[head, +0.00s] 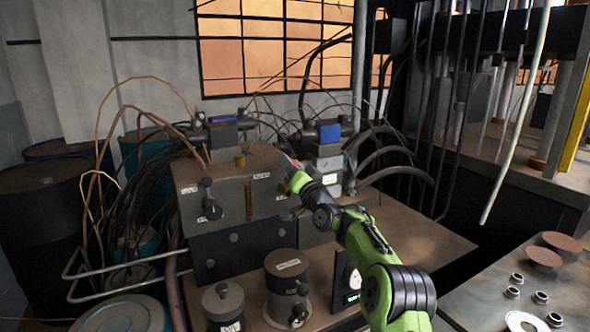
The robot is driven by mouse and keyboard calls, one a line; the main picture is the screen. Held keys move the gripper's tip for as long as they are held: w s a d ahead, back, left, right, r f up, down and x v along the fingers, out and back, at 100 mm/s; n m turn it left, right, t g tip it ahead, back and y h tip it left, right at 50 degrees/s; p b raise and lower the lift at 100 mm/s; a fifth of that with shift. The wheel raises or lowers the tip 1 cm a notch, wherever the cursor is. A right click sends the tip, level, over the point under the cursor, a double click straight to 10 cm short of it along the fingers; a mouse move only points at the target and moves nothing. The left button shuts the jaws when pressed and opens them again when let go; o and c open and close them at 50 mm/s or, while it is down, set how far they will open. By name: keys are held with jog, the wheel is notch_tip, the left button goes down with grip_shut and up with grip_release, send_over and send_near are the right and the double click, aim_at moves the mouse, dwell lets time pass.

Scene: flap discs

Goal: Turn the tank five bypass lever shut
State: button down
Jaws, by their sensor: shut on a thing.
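My green and black arm reaches from the lower right to the hydraulic block. My gripper (291,172) is at the block's right end, shut on a lever of which only a small red part (292,161) shows. The fingers and the rest of the lever are mostly hidden by my wrist, so I cannot tell the lever's angle. The grey block (225,185) carries small white labels, too small to read. A black knob-like valve (210,207) sits on its left front face, and a brass fitting (248,200) is on its front.
Blue-capped valves (223,132) stand on top of the block, with thin copper pipes and black hoses around. A labelled cylinder (287,285) and a smaller one (223,303) stand in front. Dark drums are at left. The bench (425,240) right of my arm is clear.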

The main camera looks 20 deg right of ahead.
jog(key=shift+a+f, duration=0.2)
jog(key=shift+a, duration=0.15)
jog(key=c, duration=1.1)
grip_release()
jog(key=o, duration=0.3)
jog(key=shift+a, duration=0.1)
jog(key=shift+r, duration=0.1)
jog(key=shift+d, duration=0.2)
jog(key=shift+s+d, duration=0.1)
jog(key=shift+s, duration=0.2)
jog(key=b+v, duration=0.3)
jog(key=v, duration=1.2)
